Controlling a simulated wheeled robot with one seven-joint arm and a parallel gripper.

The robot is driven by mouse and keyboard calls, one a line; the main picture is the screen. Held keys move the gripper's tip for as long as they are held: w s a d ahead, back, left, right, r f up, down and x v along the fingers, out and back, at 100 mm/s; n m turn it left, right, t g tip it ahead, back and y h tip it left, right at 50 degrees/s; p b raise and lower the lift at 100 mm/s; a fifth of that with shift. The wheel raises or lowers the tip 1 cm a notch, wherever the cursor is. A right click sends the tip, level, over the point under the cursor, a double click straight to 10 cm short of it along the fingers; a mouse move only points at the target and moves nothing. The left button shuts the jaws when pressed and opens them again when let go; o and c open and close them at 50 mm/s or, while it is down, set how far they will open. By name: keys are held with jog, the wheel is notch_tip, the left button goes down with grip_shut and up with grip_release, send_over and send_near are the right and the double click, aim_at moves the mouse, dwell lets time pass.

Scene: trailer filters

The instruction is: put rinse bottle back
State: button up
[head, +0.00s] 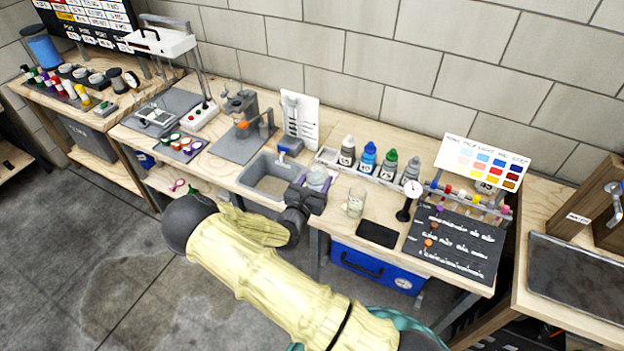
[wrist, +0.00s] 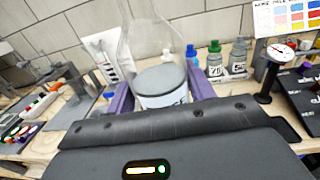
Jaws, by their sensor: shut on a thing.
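The rinse bottle (wrist: 160,85) is clear, with a pale label low on its side. My gripper (wrist: 158,97) is shut on it, with a purple finger on each side. In the head view my gripper (head: 312,190) is over the bench's front part, just right of the sink, and the bottle (head: 319,178) shows pale between its fingers. A white rack (head: 330,158) behind it holds several dropper bottles with grey, blue and green caps; its left end looks empty. I cannot tell whether the bottle touches the bench.
The sink (head: 268,185) lies left of my gripper. A clear beaker (head: 356,202) stands close on its right, with a black pad (head: 377,235) and a dial gauge (head: 408,200) beyond. A white upright board (head: 300,118) stands behind the sink.

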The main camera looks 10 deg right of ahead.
jog(key=s+d+f+n+t+y+b, duration=0.3)
jog(key=s+f+n+y+b, duration=0.3)
jog(key=f+y, duration=0.3)
jog(key=shift+s+f+n+y, duration=0.3)
jog(key=shift+f+y, duration=0.1)
jog(key=shift+f, duration=1.1)
